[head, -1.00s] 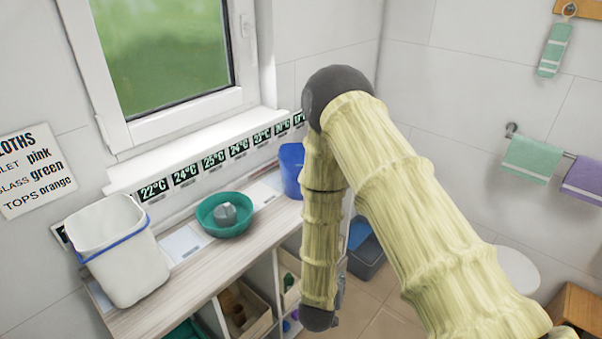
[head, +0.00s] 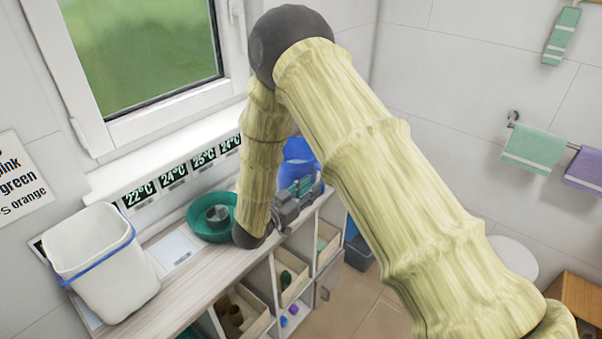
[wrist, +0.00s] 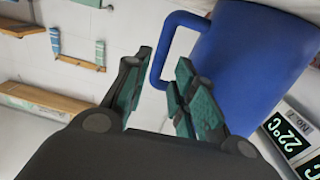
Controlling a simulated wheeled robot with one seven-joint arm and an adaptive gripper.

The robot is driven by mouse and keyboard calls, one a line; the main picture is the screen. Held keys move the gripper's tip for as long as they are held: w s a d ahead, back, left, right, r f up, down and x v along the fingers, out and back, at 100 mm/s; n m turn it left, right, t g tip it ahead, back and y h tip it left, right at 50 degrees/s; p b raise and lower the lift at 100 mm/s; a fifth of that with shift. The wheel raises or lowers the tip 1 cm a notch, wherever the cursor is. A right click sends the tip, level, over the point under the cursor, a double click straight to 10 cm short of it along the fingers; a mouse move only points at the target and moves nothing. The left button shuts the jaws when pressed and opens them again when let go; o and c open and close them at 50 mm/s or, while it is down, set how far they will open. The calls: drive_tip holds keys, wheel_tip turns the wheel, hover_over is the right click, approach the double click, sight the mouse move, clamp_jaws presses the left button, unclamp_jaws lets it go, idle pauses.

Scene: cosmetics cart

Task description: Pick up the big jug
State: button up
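The big jug is blue. In the head view the jug (head: 298,152) stands at the far end of the counter, partly hidden by my arm and gripper. In the wrist view the jug (wrist: 255,60) fills the upper right and appears tilted by the camera angle. Its handle (wrist: 160,58) points left. My gripper (wrist: 164,72) is open, and the handle's outer bar shows between its two fingertips. I cannot tell whether a finger touches it. In the head view my gripper (head: 302,192) is right in front of the jug.
A teal bowl (head: 197,222) with a grey item in it and a white bin (head: 105,262) stand on the counter (head: 180,300). Temperature displays (head: 174,175) line the wall behind. Open shelves with bins are below. The floor (head: 350,310) to the right shows free room.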

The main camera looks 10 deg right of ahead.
drive_tip(key=p+x, duration=0.2)
drive_tip(key=x, duration=0.2)
drive_tip(key=shift+d, duration=0.15)
drive_tip(key=shift+w+d+f, duration=0.15)
drive_tip(key=shift+w+d, duration=0.05)
drive_tip(key=shift+d, duration=0.1)
clamp_jaws()
